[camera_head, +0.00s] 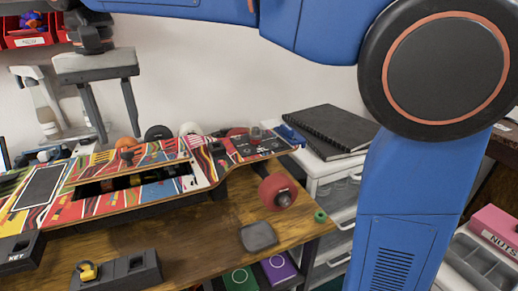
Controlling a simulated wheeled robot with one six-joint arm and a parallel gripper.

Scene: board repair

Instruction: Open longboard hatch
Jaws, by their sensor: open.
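The longboard (205,172) lies deck up on the wooden table, with a bright striped pattern. Its hatch lid (95,165) shows in the middle of the deck with an orange knob (127,143) on top. A dark opening (150,180) with parts inside shows along the lid's front edge, so the lid appears raised or tilted there. My gripper (120,138) is open and points down from above, its two fingers on either side of the knob in the picture. I cannot tell whether the fingers touch the knob or lid.
A red wheel (277,192) sticks out at the board's right end. A black holder (118,272) with a yellow part and a grey pad (258,236) are on the table in front. Black notebooks (325,130) lie on white drawers at right. A pink NUTS box (495,228) is far right.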

